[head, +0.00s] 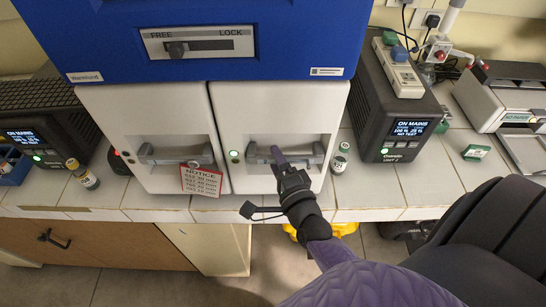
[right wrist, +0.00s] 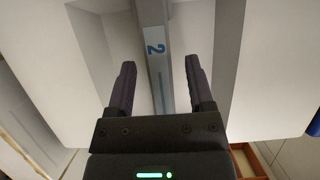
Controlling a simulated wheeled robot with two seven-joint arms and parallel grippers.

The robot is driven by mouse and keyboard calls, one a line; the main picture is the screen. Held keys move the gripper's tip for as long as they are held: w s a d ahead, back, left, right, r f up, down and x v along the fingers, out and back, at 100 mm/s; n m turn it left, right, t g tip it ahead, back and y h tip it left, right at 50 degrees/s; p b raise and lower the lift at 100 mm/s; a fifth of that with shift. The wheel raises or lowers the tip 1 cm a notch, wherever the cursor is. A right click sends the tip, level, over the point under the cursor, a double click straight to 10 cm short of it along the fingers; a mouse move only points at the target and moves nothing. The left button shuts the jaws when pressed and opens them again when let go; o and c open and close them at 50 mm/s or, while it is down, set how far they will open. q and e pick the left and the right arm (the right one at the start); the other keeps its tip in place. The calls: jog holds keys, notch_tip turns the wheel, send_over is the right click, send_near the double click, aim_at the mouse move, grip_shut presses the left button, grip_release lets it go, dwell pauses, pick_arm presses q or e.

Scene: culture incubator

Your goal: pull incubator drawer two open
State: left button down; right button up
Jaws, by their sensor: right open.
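Drawer two (head: 272,105) is the right one of two white drawer fronts under the blue incubator body (head: 270,22); it appears shut. Its grey bar handle (head: 311,154) sits in a recess, with a green light at its left. In the right wrist view the handle (right wrist: 156,47) carries a blue 2 and runs between the two dark fingers. My right gripper (right wrist: 160,67) is open around the handle, with a gap visible on each side. In the head view my right gripper (head: 279,160) reaches the handle from below. My left gripper is not in view.
The left drawer (head: 145,110) has a notice card (head: 201,181) hanging at its handle. A small vial (head: 340,158) stands just right of drawer two. A black power unit (head: 395,120) stands farther right. The tiled bench edge runs below the drawers.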

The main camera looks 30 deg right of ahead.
jog(key=shift+w+d, duration=0.15)
jog(key=shift+w, duration=0.45)
grip_shut()
dwell(0.5)
dwell(0.3)
